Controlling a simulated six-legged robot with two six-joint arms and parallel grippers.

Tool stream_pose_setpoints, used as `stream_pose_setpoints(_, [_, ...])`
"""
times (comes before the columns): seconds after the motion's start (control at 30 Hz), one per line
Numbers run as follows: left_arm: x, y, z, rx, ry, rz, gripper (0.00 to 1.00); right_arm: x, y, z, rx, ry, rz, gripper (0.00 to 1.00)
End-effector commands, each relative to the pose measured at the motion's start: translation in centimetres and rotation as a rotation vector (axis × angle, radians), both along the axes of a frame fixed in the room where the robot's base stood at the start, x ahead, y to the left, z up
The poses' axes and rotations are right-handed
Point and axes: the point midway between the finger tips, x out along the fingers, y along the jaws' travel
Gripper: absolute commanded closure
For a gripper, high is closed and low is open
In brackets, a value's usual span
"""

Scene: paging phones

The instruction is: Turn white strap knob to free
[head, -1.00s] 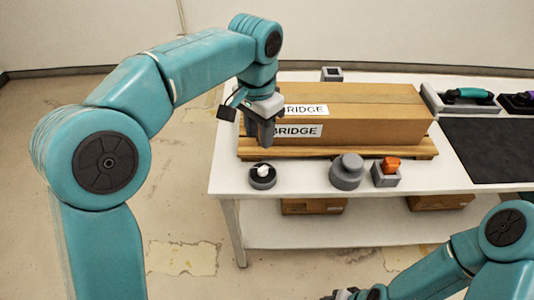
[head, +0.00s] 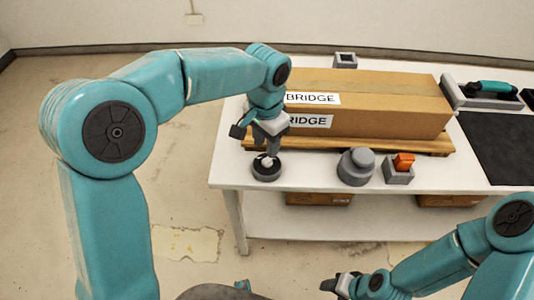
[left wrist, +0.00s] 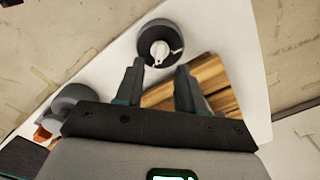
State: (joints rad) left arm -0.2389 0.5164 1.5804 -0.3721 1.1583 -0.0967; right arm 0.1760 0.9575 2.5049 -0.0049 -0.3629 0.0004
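The white strap knob (head: 267,161) sits on a dark round base (head: 267,172) near the table's front left corner. In the left wrist view the white knob (left wrist: 160,50) lies in the middle of the dark disc, just beyond the fingertips. My left gripper (head: 268,153) points down right above the knob. In the left wrist view its two fingers (left wrist: 160,64) are apart with nothing between them. My right gripper (head: 335,285) is low at the bottom of the head view, off the table; its fingers are too small to read.
A cardboard box marked BRIDGE (head: 375,105) lies on a wooden pallet (head: 425,146) behind the knob. A grey round knob (head: 356,166) and an orange switch (head: 404,161) stand to its right. A dark mat (head: 500,145) covers the table's right part.

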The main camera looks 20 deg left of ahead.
Motion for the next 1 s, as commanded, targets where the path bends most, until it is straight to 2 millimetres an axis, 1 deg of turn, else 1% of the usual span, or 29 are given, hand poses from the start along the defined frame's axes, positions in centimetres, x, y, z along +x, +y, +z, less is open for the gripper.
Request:
stream_pose_setpoints(0.03, [0.0,0.0,-1.2,0.001,0.004,0.000,0.62,0.0,0.0,-0.2,0.000,0.000,0.000,0.47])
stream_pose_setpoints(0.1, [0.1,0.0,-2.5,0.001,0.003,0.000,0.62,0.0,0.0,-0.3,0.000,0.000,0.000,0.47])
stream_pose_setpoints(0.23, [0.2,-0.1,-4.1,0.000,0.001,0.001,0.62,0.0,0.0,-0.4,0.000,0.000,0.000,0.47])
stream_pose_setpoints(0.4, [0.4,-0.1,-4.9,0.000,-0.001,0.000,0.62,0.0,0.0,-0.4,0.000,0.000,0.000,0.47])
stream_pose_setpoints(0.63, [0.4,-0.1,-5.0,0.000,-0.001,0.000,0.62,0.0,0.0,-0.4,0.000,0.000,0.000,0.47])
stream_pose_setpoints(0.67, [0.4,-0.1,-5.0,0.000,-0.001,0.000,0.68,0.0,0.0,-0.4,0.000,0.000,0.000,0.47])
stream_pose_setpoints(0.7, [0.4,-0.1,-5.0,0.000,-0.001,0.000,0.81,0.0,0.0,-0.4,0.000,0.000,0.000,0.47])
stream_pose_setpoints(0.77, [0.4,-0.1,-4.9,0.000,-0.001,0.000,1.00,0.0,0.0,-0.4,0.000,0.000,0.000,0.47])
stream_pose_setpoints(1.0, [0.4,-0.1,-4.9,0.000,-0.001,0.004,1.00,0.0,0.0,-0.4,0.000,0.000,0.000,0.47])
